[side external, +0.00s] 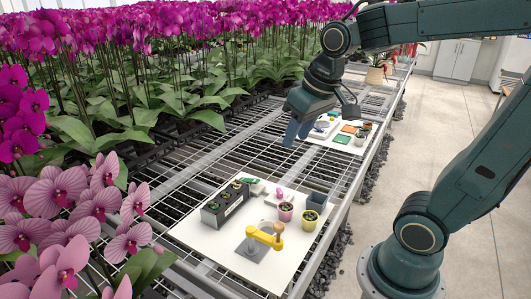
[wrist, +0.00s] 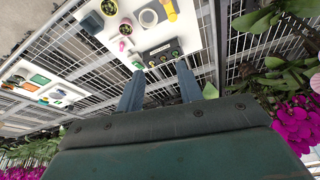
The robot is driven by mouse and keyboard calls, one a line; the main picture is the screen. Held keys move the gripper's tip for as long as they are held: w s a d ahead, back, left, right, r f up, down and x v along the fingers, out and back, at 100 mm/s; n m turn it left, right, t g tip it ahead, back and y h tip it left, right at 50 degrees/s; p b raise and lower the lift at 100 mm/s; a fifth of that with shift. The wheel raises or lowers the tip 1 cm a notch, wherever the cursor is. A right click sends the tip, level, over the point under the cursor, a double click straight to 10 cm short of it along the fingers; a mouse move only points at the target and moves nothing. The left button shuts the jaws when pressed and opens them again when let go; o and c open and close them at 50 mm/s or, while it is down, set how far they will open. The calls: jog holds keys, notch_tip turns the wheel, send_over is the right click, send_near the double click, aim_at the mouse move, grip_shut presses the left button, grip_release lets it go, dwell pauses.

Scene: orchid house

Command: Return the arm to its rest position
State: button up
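My gripper (side external: 297,132) hangs in the air above the wire bench, beyond the white board in the side view. In the wrist view my gripper (wrist: 158,80) has its two blue fingers well apart, with nothing held between them. My arm reaches in from the right, with its forearm raised and the wrist bent downward.
A second board (side external: 322,140) carries coloured squares. Orchids crowd the left; the aisle floor (side external: 425,130) is clear.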

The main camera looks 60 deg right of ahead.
jog(key=s+a+n+t, duration=0.1)
jog(key=s+a, duration=0.3)
jog(key=s, duration=0.5)
jog(key=shift+f+n+t+y, duration=0.25)
jog(key=shift+n+t+y, duration=0.05)
jog(key=shift+n, duration=0.5)
